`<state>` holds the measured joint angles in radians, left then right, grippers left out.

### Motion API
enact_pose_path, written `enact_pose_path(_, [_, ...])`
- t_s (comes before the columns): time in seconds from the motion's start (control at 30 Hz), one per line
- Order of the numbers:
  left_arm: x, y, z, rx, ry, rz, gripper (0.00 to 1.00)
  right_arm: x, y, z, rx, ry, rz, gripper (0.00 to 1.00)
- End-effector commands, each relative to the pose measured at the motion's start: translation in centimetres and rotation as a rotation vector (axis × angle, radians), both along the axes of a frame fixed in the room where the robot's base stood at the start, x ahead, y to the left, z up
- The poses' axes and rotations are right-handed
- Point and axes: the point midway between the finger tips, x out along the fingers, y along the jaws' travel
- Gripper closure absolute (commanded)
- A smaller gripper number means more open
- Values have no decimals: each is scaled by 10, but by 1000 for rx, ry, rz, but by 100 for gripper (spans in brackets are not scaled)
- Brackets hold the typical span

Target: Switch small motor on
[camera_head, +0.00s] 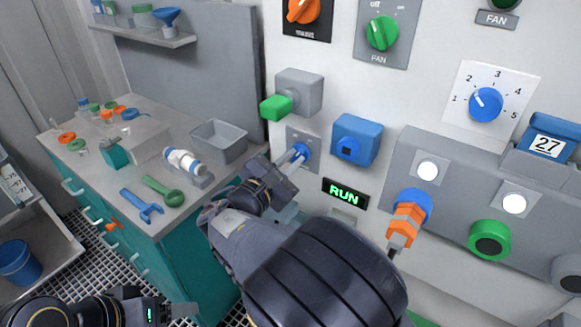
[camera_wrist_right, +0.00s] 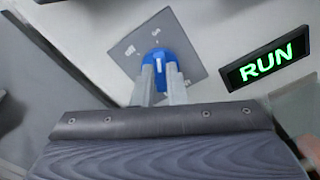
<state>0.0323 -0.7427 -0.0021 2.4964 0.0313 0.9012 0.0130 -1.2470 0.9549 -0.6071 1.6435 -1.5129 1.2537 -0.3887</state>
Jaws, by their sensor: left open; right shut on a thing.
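A small blue rotary knob (camera_head: 301,150) sits on a grey switch plate (camera_head: 313,140) on the white panel. In the right wrist view the knob (camera_wrist_right: 160,57) stands in the middle of its tilted plate (camera_wrist_right: 188,37), with small white marks that are hard to read. My right gripper (camera_head: 294,159) is shut on the knob; its two metal fingers (camera_wrist_right: 160,85) hide the knob's lower part. My left gripper (camera_head: 180,309) is open and empty, low at the left, far from the panel.
A lit green RUN sign (camera_head: 345,194) is right of the switch. A blue box (camera_head: 357,139) and a grey box with a green handle (camera_head: 276,107) stick out close by. The workbench (camera_head: 110,190) at left holds tools and a grey bin (camera_head: 219,140).

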Motion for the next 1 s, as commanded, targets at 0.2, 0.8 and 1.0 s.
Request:
enact_pose_path(0.2, [0, 0, -5, 0, 0, 0, 30, -1, 1, -2, 28, -16, 1, 100])
enact_pose_path(0.8, [0, 0, -4, 0, 0, 0, 30, 0, 0, -1, 29, -17, 1, 66])
enact_pose_path(1.0, [0, 0, -4, 0, 0, 0, 30, 0, 0, 0, 29, -18, 1, 66])
